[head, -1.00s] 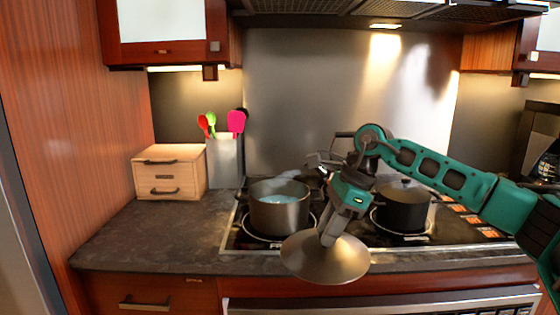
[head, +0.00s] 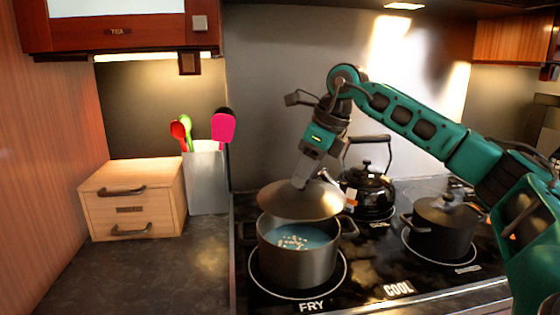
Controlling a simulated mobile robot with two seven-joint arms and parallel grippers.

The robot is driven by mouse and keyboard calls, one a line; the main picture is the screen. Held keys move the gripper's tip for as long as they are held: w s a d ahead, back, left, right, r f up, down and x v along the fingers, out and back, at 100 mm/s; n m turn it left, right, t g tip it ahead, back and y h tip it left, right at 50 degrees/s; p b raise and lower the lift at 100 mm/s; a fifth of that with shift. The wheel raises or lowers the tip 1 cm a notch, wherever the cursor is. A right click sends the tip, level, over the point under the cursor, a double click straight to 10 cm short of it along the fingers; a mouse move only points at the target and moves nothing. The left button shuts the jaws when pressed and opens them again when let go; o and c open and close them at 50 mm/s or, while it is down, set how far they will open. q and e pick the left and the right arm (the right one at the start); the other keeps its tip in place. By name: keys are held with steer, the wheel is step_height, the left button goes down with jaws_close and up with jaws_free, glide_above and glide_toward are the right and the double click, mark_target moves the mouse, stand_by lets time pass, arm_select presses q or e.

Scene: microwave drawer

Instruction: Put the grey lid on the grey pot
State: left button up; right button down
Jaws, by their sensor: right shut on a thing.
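The grey pot (head: 297,266) stands uncovered on the front left burner, with bluish liquid and pale bits inside. The grey lid (head: 302,203) hangs tilted just above the pot's back rim, with the pot's front opening showing below it. I cannot tell whether its far edge touches the rim. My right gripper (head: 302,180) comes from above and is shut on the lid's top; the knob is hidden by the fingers. My left gripper is not in view.
A black kettle (head: 367,190) stands behind the pot to the right. A dark lidded pot (head: 442,228) sits on the right burner. A wooden drawer box (head: 135,200) and a metal utensil holder (head: 207,180) stand on the left counter.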

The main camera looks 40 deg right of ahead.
mark_target(305, 189)
steer(key=shift+w, duration=0.45)
steer(key=shift+s+r, duration=0.1)
steer(key=shift+s, duration=0.1)
step_height(305, 189, down, 5)
steer(key=b, duration=0.3)
steer(key=shift+r, duration=0.15)
steer(key=shift+f, duration=0.4)
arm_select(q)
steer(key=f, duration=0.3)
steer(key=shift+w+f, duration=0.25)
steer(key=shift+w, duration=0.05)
arm_select(e)
steer(key=shift+w+f, duration=0.1)
steer(key=shift+f, duration=0.05)
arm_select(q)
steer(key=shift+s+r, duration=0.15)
